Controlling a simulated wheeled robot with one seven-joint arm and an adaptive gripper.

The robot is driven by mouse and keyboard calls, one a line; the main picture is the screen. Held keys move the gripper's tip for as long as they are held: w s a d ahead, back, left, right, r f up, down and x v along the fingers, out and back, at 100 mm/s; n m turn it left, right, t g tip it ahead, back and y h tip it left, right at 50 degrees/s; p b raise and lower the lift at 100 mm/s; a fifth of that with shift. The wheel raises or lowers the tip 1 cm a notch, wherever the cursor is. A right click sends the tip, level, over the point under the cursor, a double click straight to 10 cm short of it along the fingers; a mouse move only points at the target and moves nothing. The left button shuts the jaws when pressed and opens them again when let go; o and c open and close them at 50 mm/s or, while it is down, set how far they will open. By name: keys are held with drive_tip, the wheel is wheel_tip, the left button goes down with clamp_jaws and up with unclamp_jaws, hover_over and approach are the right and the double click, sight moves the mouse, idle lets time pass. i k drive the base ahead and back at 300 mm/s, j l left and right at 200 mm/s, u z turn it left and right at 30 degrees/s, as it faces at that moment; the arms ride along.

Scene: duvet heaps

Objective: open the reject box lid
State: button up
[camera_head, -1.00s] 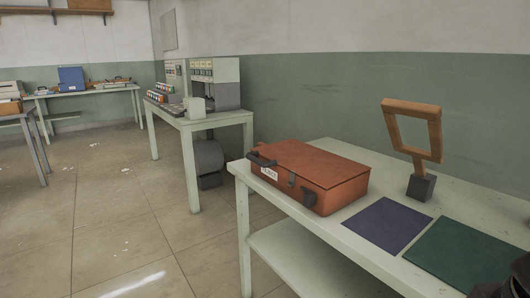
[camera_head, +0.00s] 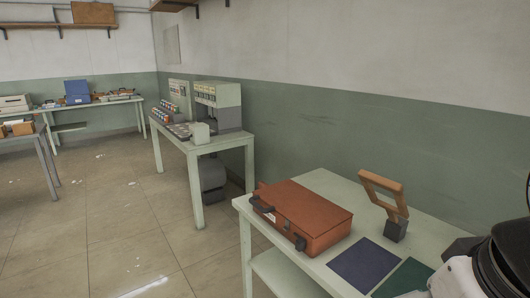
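A red-orange box (camera_head: 303,215) sits on the pale green table (camera_head: 334,181) at the lower right, its lid down and closed. It has a dark handle, dark latches and a small white label on its front side; the label is too small to read. I take it for the reject box. Part of my white and black arm shows at the lower right edge, to the right of the box and apart from it. My gripper's fingertips are not in view.
A wooden frame on a dark block (camera_head: 396,229) stands right of the box. A dark blue mat (camera_head: 363,264) and a dark green mat (camera_head: 404,278) lie in front of it. Another table with machines (camera_head: 200,146) stands farther back.

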sight(315, 214)
drive_tip(key=i+j, duration=0.35)
drive_tip(key=j, duration=0.2)
drive_tip(key=i+j, duration=0.4)
drive_tip(key=j, duration=0.15)
